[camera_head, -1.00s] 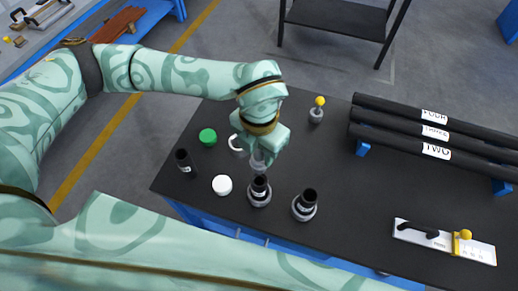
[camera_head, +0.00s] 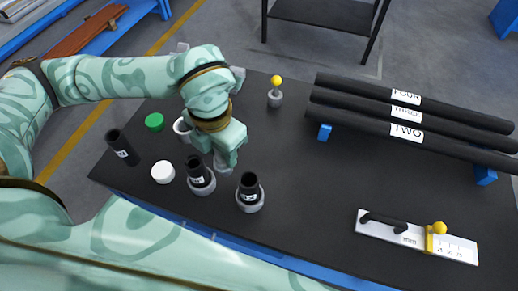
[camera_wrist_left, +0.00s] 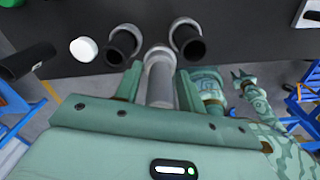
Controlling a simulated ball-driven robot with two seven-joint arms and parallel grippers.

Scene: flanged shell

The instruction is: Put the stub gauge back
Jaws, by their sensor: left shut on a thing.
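My left gripper (camera_head: 221,158) is shut on a grey cylinder with a wider far end (camera_wrist_left: 160,75), which shows between the fingers in the left wrist view. In the head view, only a little of this cylinder (camera_head: 222,166) shows below the gripper. It is just beside a black labelled tube standing in a grey collar (camera_head: 200,182). I cannot tell whether the cylinder touches the bench. A white measuring board (camera_head: 455,248) with a black handle and a yellow knob lies at the right. Which of these is the stub gauge is not marked. Part of my right arm shows in the left wrist view; its jaw state is unclear.
Another collared black tube (camera_head: 250,193) is close right of the gripper. A loose tube (camera_head: 122,147), a white cap (camera_head: 163,172) and a green cap (camera_head: 154,122) are at left. A yellow-ball post (camera_head: 276,92) and racked pipes (camera_head: 408,113) are behind. The bench's centre right is clear.

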